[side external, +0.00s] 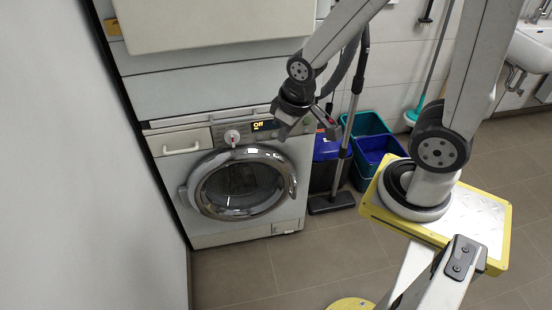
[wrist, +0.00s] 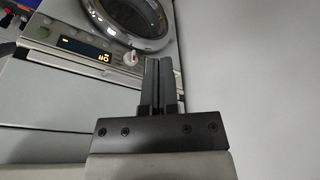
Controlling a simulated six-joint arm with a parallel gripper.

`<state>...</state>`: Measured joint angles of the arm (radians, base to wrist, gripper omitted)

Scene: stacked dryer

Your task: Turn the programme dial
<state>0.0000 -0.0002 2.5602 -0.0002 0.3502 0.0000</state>
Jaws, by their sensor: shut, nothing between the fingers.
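The programme dial (side external: 232,136) is a small pale round knob on the front panel of the lower white machine, left of a lit display (side external: 263,125) that reads "Off". In the wrist view the dial (wrist: 131,58) shows beside the display (wrist: 84,48), which appears upside down. My gripper (side external: 281,136) is in front of the panel, to the right of the dial. In the wrist view my gripper (wrist: 159,62) has its two dark fingers together, with nothing between them. The fingertips appear close beside the dial in that picture; their depth gap cannot be told.
The round glass door (side external: 240,185) with a chrome rim is below the panel. A vacuum cleaner pipe (side external: 346,155) and blue and green bins (side external: 378,148) stand right of the machine. A plain wall (side external: 70,170) is at left. Floor in front (side external: 290,262) is clear.

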